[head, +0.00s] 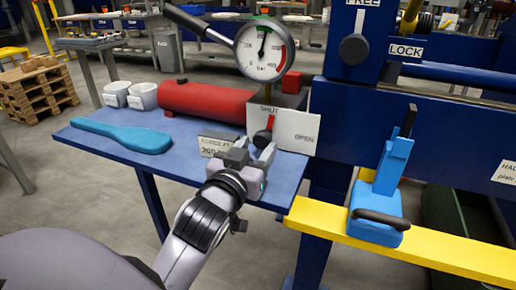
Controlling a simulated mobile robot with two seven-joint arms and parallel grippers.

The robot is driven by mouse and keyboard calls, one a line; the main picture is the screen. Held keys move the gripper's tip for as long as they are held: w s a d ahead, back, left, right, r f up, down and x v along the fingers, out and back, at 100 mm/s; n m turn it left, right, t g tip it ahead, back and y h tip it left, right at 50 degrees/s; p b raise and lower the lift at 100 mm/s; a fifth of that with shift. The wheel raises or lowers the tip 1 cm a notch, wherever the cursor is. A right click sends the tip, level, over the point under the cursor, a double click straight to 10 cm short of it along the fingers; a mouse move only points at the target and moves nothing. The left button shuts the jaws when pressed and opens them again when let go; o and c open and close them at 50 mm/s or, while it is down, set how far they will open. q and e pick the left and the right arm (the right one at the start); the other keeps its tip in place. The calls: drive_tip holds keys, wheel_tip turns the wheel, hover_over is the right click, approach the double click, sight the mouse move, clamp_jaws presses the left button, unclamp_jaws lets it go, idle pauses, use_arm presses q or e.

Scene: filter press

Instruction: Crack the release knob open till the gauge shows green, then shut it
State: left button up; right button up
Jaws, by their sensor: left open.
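The red release knob (264,133) sits on a white plate (297,128) marked SHUT above it and OPEN to its right. Contact cannot be told. My right gripper is out of view.
A red cylinder (205,101) lies behind the knob on the blue bench (92,141). A blue paddle (120,134) and white tubs (143,97) are on the left. A label card (214,143) stands beside my gripper. A blue clamp (377,212) sits on the yellow beam at right.

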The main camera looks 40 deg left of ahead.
use_arm(q)
drive_tip(key=shift+x, duration=0.8)
drive_tip(key=c, duration=0.8)
drive_tip(key=shift+n+p, duration=0.85)
drive_tip(key=shift+n, duration=0.35)
drive_tip(key=o, duration=0.8)
drive_tip(key=shift+s, duration=0.1)
